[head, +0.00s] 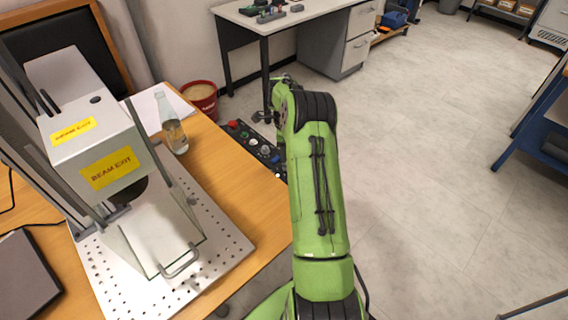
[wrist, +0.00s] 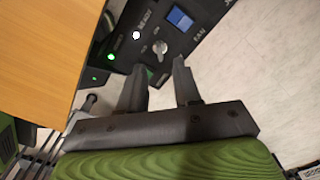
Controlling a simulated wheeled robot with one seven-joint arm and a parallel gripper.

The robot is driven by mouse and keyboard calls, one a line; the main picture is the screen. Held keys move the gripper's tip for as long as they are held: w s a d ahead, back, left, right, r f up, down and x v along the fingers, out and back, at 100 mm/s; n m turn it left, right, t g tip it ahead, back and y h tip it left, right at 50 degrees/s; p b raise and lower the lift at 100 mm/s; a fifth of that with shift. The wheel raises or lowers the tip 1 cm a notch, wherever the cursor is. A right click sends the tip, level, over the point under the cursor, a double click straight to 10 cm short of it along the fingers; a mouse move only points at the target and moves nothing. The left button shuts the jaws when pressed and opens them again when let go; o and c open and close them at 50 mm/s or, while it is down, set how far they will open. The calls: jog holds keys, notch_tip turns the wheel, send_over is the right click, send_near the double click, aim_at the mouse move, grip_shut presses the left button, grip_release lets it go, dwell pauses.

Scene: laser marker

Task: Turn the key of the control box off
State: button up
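The black control box (head: 252,144) lies at the right edge of the wooden table in the head view, partly hidden by my green arm. The wrist view shows part of its panel (wrist: 196,44) close up, with a round silver switch (wrist: 160,47), likely the key switch. A separate key cannot be made out, nor can its setting. My gripper (wrist: 158,65) is open and empty. Its two fingers point at the panel, with the silver switch just beyond the gap between the tips. Contact cannot be told.
A blue square (wrist: 180,18), a white light (wrist: 136,35) and green lights (wrist: 110,57) sit near the switch. The table (head: 238,190) holds a glass bottle (head: 174,132) and the laser marker (head: 100,155). A red bucket (head: 201,97) stands behind.

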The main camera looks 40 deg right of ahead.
aim_at(285, 166)
notch_tip(285, 166, down, 5)
jog(key=shift+f+b, duration=0.15)
jog(key=shift+b, duration=0.35)
jog(key=shift+c, duration=0.3)
grip_shut()
